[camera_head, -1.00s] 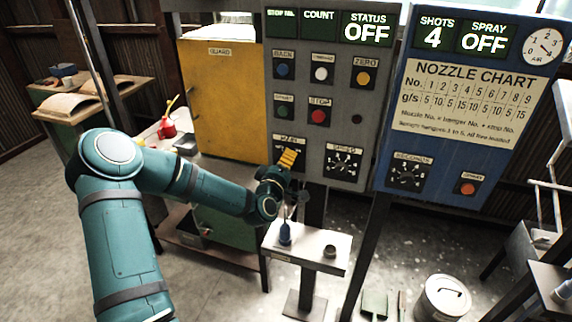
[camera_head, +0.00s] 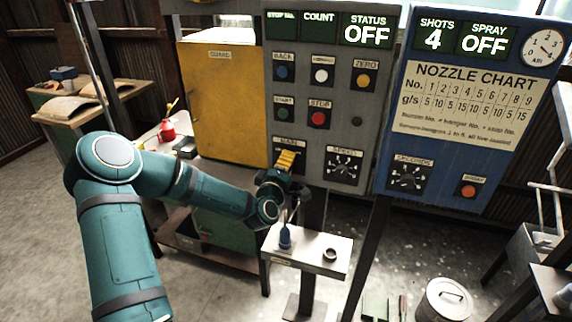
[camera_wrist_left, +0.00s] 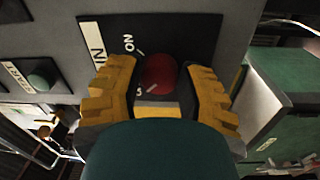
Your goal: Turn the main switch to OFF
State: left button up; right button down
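The main switch is a round red knob (camera_wrist_left: 158,73) on a black plate with an ON mark, in the left wrist view. A pale pointer mark shows at the knob's lower edge. In the head view its plate lies under the MAIN label (camera_head: 288,142), and my gripper hides the knob. My left gripper (camera_head: 286,160) is at the panel with its yellow fingers forward. In the left wrist view the fingers (camera_wrist_left: 158,88) stand on both sides of the knob, with slight gaps visible, so it looks open. The status display (camera_head: 367,35) reads OFF. My right gripper is not in view.
The speed dial (camera_head: 343,166) is right of the main switch, and the red stop button (camera_head: 318,118) is above. A yellow guard box (camera_head: 222,100) stands left. A small stand (camera_head: 310,250) with a blue-based tool is below my gripper. The blue nozzle panel (camera_head: 470,100) is right.

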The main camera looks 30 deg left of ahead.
pick_arm(q)
jog(key=o, duration=0.3)
jog(key=shift+w+d, duration=0.1)
jog(key=v, duration=1.2)
